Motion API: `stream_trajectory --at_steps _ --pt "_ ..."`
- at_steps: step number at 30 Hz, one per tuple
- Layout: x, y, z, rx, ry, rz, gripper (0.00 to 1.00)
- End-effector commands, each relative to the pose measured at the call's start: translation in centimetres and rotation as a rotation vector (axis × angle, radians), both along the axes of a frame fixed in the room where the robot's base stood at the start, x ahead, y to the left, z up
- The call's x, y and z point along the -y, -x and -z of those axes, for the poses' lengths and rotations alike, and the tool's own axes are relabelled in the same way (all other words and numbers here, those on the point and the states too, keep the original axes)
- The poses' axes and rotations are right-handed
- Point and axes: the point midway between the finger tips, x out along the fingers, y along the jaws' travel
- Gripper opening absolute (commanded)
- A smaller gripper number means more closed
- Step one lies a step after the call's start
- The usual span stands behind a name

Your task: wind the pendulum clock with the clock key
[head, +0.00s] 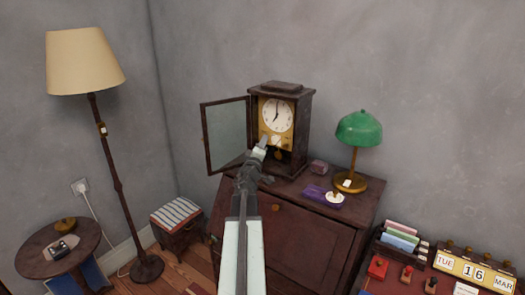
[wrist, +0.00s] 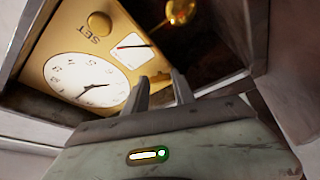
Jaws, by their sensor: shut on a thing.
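The pendulum clock (head: 306,118) stands on the dark wooden desk, its glass door (head: 228,135) swung open to the left. Its white dial (head: 278,115) also shows in the wrist view (wrist: 85,76), tilted, on a gold plate. A round gold knob marked SET (wrist: 100,23) and a small white gauge with a red needle (wrist: 132,46) are on that plate. The brass pendulum bob (wrist: 182,10) shows at the top. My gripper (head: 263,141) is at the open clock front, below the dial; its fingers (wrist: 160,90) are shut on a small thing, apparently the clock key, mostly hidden.
A green lamp (head: 358,130), a purple cloth (head: 318,193) with a small white dish (head: 335,198), and a small pinkish box (head: 318,167) are right of the clock. A floor lamp (head: 115,175) and striped stool (head: 176,212) stand left. The open door bounds the left side.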

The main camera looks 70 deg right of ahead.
Motion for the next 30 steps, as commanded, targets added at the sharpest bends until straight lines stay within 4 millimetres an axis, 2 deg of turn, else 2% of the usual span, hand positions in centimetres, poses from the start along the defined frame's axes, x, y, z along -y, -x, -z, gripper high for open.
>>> stream_trajectory --at_steps 1,12,30 --pt "0.06 -0.13 0.44 0.034 0.010 -0.001 0.00" --pt "0.10 -0.21 0.37 0.232 0.061 0.000 0.00" --pt "0.08 -0.25 0.25 0.286 0.075 -0.001 0.00"
